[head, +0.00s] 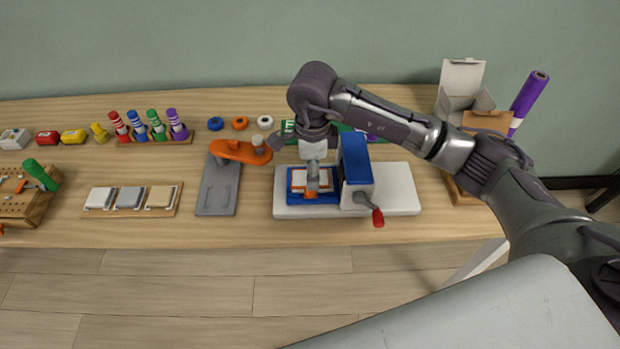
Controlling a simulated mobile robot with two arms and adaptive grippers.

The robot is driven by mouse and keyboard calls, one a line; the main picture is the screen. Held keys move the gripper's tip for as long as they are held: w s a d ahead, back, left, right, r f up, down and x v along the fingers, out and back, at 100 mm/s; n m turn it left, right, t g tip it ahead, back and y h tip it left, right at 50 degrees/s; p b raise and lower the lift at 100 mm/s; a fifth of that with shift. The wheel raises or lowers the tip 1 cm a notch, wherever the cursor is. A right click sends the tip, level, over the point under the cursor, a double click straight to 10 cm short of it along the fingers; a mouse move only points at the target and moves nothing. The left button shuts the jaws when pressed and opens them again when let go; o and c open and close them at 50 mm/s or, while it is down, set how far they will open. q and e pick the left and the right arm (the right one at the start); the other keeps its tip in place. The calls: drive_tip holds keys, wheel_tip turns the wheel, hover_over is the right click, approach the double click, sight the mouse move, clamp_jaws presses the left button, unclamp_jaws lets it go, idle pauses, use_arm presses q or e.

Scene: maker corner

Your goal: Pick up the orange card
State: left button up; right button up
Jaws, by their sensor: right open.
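A small card with orange showing (326,182) lies in the blue bed (292,195) of a press-like machine on the workbench. The card's middle is pale or covered; my right gripper (312,190) hides part of it. The gripper points down from above, right over the card, with its fingers open. I cannot tell whether the fingertips touch the card. My left gripper is out of view.
The machine's blue upright block (356,160) and red-tipped crank (377,216) stand close to the right of the gripper. A grey plate with an orange lever (238,151) is to the left. An open cardboard box (461,78) and purple roll (530,93) are at right.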

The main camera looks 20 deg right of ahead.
sight(298, 176)
drive_tip(key=shift+w+f, duration=0.25)
drive_tip(key=shift+f, duration=0.85)
drive_tip(key=shift+f+p, duration=0.45)
drive_tip(key=shift+f, duration=0.1)
drive_tip(key=f, duration=0.2)
drive_tip(key=f+p, duration=0.1)
drive_tip(key=shift+w+f, duration=0.3)
drive_tip(key=shift+f, duration=0.3)
drive_tip(key=c, duration=0.9)
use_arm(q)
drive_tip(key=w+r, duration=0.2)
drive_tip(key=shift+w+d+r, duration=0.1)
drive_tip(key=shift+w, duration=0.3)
use_arm(e)
clamp_jaws()
